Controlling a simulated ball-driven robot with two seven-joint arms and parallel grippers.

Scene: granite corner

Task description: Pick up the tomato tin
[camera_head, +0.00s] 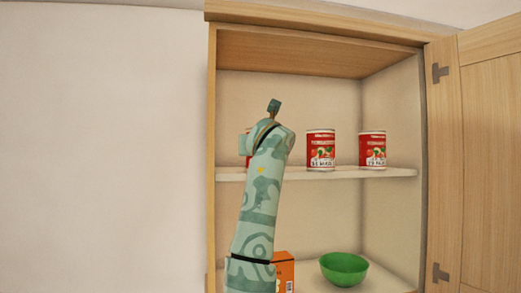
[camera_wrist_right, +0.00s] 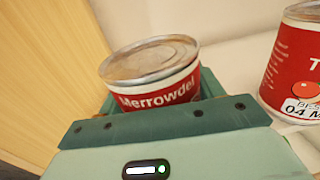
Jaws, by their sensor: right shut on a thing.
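My right gripper (camera_wrist_right: 155,122) is shut on a red tin (camera_wrist_right: 158,88) with a silver lid. Its label reads "Merrowdel" in the wrist view; the lower part is hidden behind the gripper. In the head view my right arm covers most of this tin, and only a red sliver (camera_head: 248,161) shows at the left of the upper shelf. Two more red tins with tomato pictures stand upright on that shelf, a middle tin (camera_head: 320,150) and a right tin (camera_head: 372,150). A tomato-pictured tin (camera_wrist_right: 295,65) also shows at the right of the wrist view. My left gripper is not in view.
The wooden cabinet (camera_head: 212,120) has an upper shelf (camera_head: 345,174) and an open door (camera_head: 490,170) at the right. Below are a green bowl (camera_head: 343,268) and an orange box (camera_head: 285,270), partly hidden by my arm. The cabinet's side wall (camera_wrist_right: 50,70) is close by the held tin.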

